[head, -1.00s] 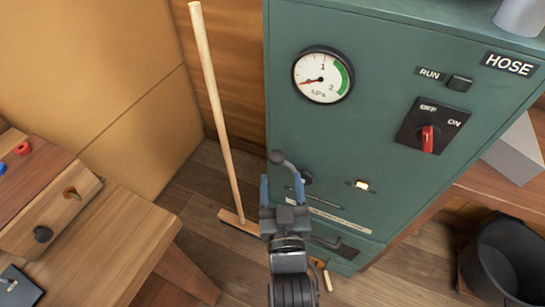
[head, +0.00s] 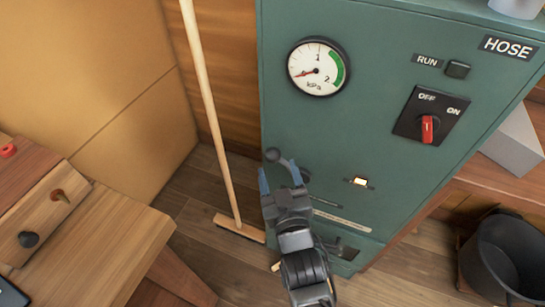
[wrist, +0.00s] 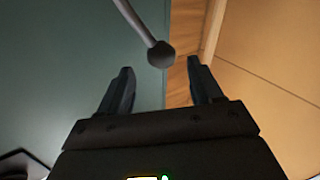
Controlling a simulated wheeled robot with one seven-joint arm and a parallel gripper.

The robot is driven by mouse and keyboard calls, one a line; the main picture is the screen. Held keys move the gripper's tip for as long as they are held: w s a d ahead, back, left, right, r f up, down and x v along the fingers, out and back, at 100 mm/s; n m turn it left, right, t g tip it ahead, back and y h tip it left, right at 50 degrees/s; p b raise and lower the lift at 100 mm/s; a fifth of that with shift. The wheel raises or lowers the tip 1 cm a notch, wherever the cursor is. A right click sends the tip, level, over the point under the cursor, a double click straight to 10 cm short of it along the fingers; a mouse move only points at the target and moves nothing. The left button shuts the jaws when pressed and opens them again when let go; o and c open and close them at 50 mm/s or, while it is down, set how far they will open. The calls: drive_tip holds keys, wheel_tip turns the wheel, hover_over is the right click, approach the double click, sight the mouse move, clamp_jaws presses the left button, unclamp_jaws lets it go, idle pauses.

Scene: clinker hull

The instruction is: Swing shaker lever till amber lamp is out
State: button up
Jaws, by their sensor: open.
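The shaker lever is a grey rod with a dark ball knob (head: 272,154) on the front of the green cabinet (head: 400,50). In the wrist view the knob (wrist: 161,54) hangs just beyond and between my two fingertips, apart from them. My gripper (head: 281,177) is open and empty, close in front of the lever in the head view. My gripper hides the lever's lower part there. The amber lamp (head: 360,182) on the cabinet is lit.
The cabinet also bears a gauge (head: 318,67), a red rotary switch (head: 429,128) and a RUN button (head: 458,69). A broom (head: 212,110) leans left of the cabinet. A wooden bench (head: 105,235) stands at left, and a black bucket (head: 500,260) at right.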

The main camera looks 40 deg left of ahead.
sight(274, 161)
drive_tip(key=shift+w+a+b, duration=0.2)
drive_tip(key=shift+a+b, duration=0.3)
drive_tip(key=shift+b, duration=0.15)
drive_tip(key=shift+w+a, duration=0.15)
drive_tip(key=shift+w, duration=0.15)
drive_tip(key=shift+x, duration=2.25)
clamp_jaws()
